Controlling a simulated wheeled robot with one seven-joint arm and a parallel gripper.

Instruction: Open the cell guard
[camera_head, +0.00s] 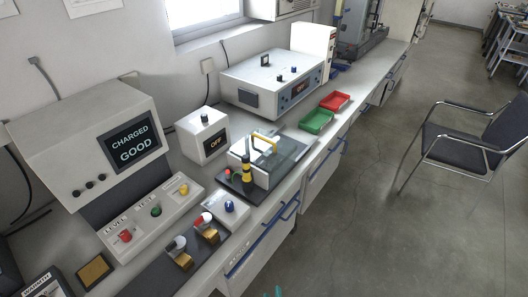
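The cell guard (286,153) appears to be the clear, greenish cover on the small test cell in the middle of the bench. A yellow handle (265,139) is at its top. The guard looks lowered over the pale cell body (262,178), though its exact edges are hard to make out. The cell stands on a dark base plate (238,186), with a black-and-yellow post at its left. My gripper cannot be made out; only small teal shapes show at the bottom edge, and I cannot tell what they are.
A small box reading OFF (204,137) stands left of the cell. A larger instrument (270,84) stands behind it. Green (317,121) and red (335,101) trays lie to the right. A console (95,135) reads CHARGED GOOD. A chair (470,135) stands on open floor.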

